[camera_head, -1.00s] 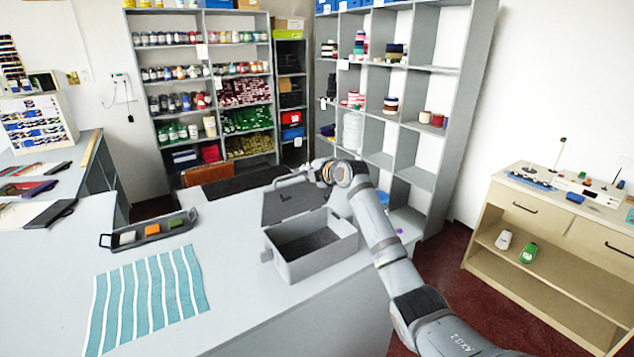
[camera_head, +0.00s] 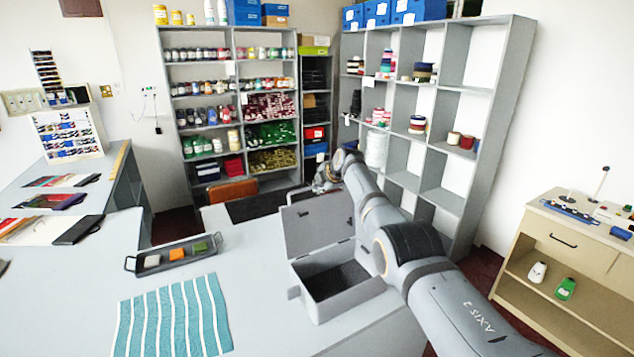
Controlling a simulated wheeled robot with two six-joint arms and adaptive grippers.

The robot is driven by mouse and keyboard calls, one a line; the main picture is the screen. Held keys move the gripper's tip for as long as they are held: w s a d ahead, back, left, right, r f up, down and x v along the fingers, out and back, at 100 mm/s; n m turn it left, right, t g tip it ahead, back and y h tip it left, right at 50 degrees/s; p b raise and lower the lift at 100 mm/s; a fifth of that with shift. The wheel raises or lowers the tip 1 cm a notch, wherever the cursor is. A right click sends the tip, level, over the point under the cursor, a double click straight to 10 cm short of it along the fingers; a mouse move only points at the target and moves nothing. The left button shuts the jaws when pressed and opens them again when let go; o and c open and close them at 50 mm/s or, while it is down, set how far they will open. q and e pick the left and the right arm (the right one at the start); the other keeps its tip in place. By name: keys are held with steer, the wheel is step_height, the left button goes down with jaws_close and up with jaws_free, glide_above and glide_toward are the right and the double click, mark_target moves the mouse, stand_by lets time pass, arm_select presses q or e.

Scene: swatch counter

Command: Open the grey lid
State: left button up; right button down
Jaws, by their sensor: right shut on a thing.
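The grey lid (camera_head: 318,226) stands raised at the back edge of a grey box (camera_head: 343,308) on the counter. The box is open at the top and its dark inside shows. My right arm reaches over from the right side of the box. My right gripper (camera_head: 323,187) is at the lid's top edge, shut on the lid; its fingertips are small and partly hidden there. My left gripper is not in view.
A teal striped cloth (camera_head: 172,318) lies on the counter (camera_head: 250,270) in front. Shelves stand behind, with a brown chair (camera_head: 233,191) before them.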

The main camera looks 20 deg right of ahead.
steer(key=shift+r, duration=0.3)
steer(key=c, duration=1.4)
jaws_free()
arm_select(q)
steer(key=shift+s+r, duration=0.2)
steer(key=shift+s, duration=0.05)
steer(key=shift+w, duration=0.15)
arm_select(e)
steer(key=shift+f, duration=0.1)
steer(key=shift+s, duration=0.1)
steer(key=v, duration=1.2)
